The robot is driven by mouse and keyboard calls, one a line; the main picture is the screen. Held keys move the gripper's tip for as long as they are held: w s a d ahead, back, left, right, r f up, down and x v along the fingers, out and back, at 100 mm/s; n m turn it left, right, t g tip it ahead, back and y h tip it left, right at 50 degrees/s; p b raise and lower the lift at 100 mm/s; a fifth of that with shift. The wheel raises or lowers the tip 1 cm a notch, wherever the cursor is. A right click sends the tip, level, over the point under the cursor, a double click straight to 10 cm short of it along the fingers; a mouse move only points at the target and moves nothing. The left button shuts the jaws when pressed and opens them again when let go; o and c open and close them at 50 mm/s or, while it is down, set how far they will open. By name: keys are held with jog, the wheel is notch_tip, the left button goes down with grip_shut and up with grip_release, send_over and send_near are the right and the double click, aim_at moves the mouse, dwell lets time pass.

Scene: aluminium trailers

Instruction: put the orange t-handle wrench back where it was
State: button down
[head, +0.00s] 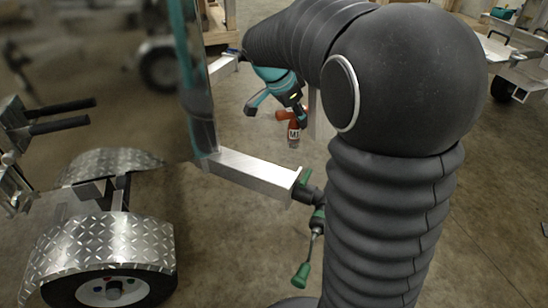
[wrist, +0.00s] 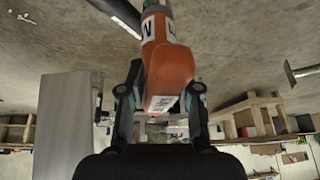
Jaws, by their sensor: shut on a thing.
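The orange t-handle wrench (head: 293,133) is held in the air below my gripper (head: 290,100) in the head view. It has a white label with dark lettering. In the wrist view, the orange wrench body (wrist: 172,65) sits between the two black fingers of my gripper (wrist: 162,95), which are shut on it. A grey part shows at the top of the wrench there. My arm covers much of the head view's middle and right. I cannot tell which spot the wrench came from.
An aluminium bar (head: 245,172) juts out left of my arm, and a green-handled tool (head: 302,273) hangs at its end. A trailer with diamond-plate fenders (head: 105,240) stands at the left. Another trailer (head: 515,70) is at the upper right. Concrete floor shows between them.

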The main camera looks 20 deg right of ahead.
jog(key=shift+w+a+f+p, duration=0.1)
jog(key=shift+w+a+f, duration=0.85)
jog(key=shift+a+f, duration=0.75)
jog(key=shift+w+a+f+p, duration=0.15)
jog(key=shift+w+a+f, duration=0.8)
jog(key=shift+a+f, duration=0.75)
jog(key=shift+w+a+f+p, duration=0.1)
jog(key=shift+w+a+f, duration=1.05)
jog(key=shift+f, duration=0.85)
jog(key=shift+s+a, duration=0.2)
jog(key=c, duration=0.8)
grip_release()
jog(key=shift+f, duration=0.1)
